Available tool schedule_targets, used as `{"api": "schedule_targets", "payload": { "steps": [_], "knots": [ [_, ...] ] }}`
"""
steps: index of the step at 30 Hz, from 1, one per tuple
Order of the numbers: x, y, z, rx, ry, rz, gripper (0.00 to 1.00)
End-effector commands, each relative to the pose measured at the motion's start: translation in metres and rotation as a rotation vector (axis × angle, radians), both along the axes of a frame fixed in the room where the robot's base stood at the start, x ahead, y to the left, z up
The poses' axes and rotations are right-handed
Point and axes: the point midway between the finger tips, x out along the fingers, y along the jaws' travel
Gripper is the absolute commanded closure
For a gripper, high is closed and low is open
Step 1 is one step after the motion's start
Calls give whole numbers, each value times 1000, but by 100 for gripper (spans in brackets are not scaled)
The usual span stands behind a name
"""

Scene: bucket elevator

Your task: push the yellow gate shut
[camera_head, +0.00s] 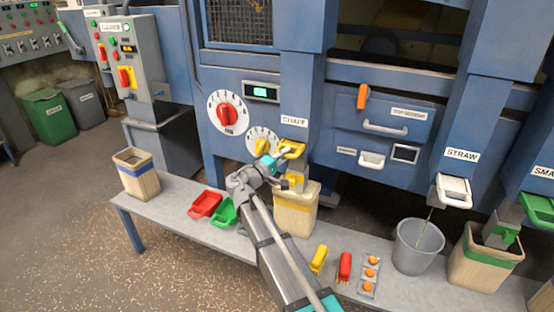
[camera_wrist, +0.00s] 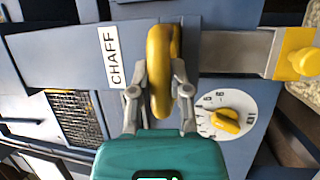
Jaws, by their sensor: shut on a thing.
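The yellow gate's handle (camera_head: 291,147) is at the chute under the CHAFF label in the head view. In the wrist view the handle (camera_wrist: 160,70) is a thick yellow loop between my fingers. My gripper (camera_head: 281,157) is shut on this handle, one finger on each side in the wrist view (camera_wrist: 161,88). A second yellow part (camera_head: 295,183) sits lower on the chute, above the bag; it shows at the right of the wrist view (camera_wrist: 300,58). My arm and gripper hide part of the chute, so I cannot tell how far the gate is open.
An open tan bag (camera_head: 296,213) stands on the grey bench (camera_head: 178,198) under the chute. Red (camera_head: 204,205) and green (camera_head: 224,212) scoops lie left of it. A grey bucket (camera_head: 418,246) stands at right. Dial knobs (camera_head: 227,114) are close to my gripper.

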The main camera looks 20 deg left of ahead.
Motion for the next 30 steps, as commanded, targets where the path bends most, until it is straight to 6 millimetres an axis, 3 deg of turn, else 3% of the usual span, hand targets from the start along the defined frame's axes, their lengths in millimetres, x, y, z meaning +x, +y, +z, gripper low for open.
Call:
{"api": "schedule_targets", "payload": {
  "steps": [1,4,14,15,20,30],
  "knots": [
    [12,0,0,1,1,-4,100],
    [24,-1,0,2,0,-2,100],
    [29,-2,0,0,0,1,100],
    [29,-2,0,0,0,1,72],
    [28,-2,0,0,0,0,43],
    [27,-2,0,0,0,0,41]
  ]
}}
